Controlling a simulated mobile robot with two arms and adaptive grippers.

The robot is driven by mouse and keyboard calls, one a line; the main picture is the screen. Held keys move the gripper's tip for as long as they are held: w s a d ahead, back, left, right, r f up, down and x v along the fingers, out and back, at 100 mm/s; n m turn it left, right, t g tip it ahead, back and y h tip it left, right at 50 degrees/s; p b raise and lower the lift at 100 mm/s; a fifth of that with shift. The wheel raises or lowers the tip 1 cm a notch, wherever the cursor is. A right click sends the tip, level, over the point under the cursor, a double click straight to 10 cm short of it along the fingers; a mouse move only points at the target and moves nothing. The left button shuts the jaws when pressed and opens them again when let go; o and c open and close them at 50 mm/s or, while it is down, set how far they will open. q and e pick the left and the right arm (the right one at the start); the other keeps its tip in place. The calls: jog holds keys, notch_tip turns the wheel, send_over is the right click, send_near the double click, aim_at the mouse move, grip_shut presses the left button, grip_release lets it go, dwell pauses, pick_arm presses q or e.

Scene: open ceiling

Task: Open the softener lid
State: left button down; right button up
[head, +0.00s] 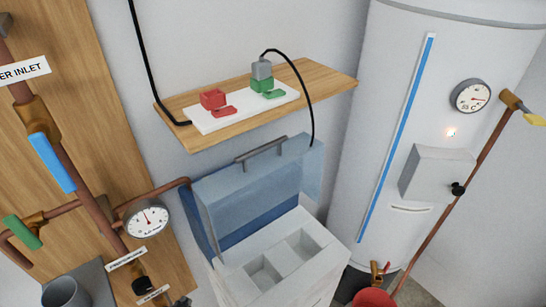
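The softener (290,285) is a white box at the bottom centre of the head view, and two recessed compartments show in its top. Its blue, partly see-through lid (250,185) stands raised at the back of the box, tilted up against the wall side. A grey bar handle (260,151) sits along the lid's upper edge. The lower part of the softener is cut off by the frame. Neither of my grippers can be made out in this view.
Above the lid, a wooden shelf (330,82) holds a white strip (215,125) with red and green sockets; a black cable hangs near the lid. A white tank (370,150) stands right. Copper pipes and a gauge (147,219) are left. A red object (373,298) is bottom right.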

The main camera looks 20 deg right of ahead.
aim_at(264, 148)
pick_arm(q)
jog(key=w+d+r+m+t+h, duration=0.1)
jog(key=w+d+r+m+t, duration=0.2)
jog(key=d+r, duration=0.35)
jog(key=w+d+r+m+t+h, duration=0.1)
jog(key=d+r+m+t, duration=0.1)
jog(key=d+r+m, duration=0.4)
jog(key=s+d+r+m+t+h, duration=0.4)
jog(key=d+r+m+h, duration=0.25)
jog(key=d+r, duration=0.5)
jog(key=w+d+r, duration=0.1)
jog(key=w+r, duration=0.1)
jog(key=w, duration=1)
jog(key=shift+w+r+y, duration=0.2)
jog(key=shift+y, duration=0.15)
jog(key=shift+d+m, duration=0.1)
jog(key=shift+m, duration=0.15)
jog(key=w, duration=0.1)
jog(key=w+a+p, duration=0.1)
jog(key=w+r, duration=0.1)
jog(key=shift+w+a+p, duration=0.1)
jog(key=shift+a+p, duration=0.05)
jog(key=shift+p, duration=0.15)
